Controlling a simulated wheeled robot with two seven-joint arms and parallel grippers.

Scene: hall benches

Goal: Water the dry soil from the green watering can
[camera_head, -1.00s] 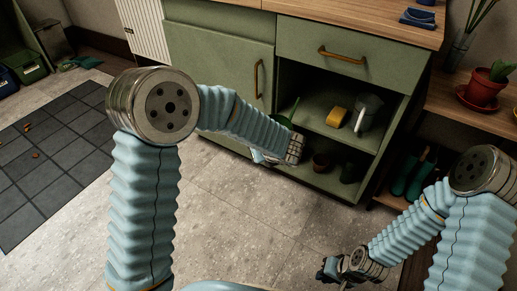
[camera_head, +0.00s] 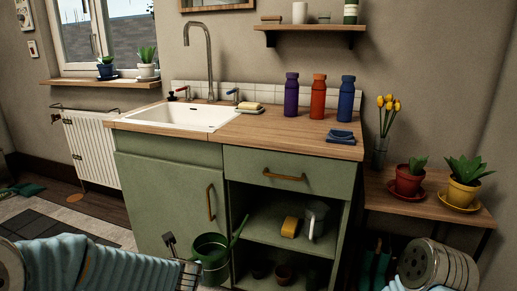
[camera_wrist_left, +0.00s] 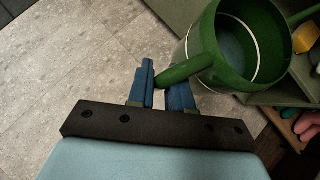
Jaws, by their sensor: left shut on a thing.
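The green watering can (camera_head: 212,262) is in front of the green cabinet, its long spout pointing up and right. In the left wrist view its open top (camera_wrist_left: 236,45) faces the camera; I cannot tell how much water it holds. My left gripper (camera_wrist_left: 165,80) has its blue fingers shut on the can's green handle. Potted plants stand in a red pot (camera_head: 408,184) and a yellow pot (camera_head: 462,194) on the right bench, and in a blue pot (camera_head: 106,71) and a white pot (camera_head: 147,71) on the windowsill. I cannot tell which soil is dry. My right gripper is out of view.
The cabinet's open shelves hold a yellow sponge (camera_head: 290,227) and a grey jug (camera_head: 315,220). Purple (camera_head: 291,95), red (camera_head: 318,97) and blue (camera_head: 346,98) bottles stand on the counter beside the sink (camera_head: 185,117). A vase of yellow tulips (camera_head: 380,150) stands left of the red pot.

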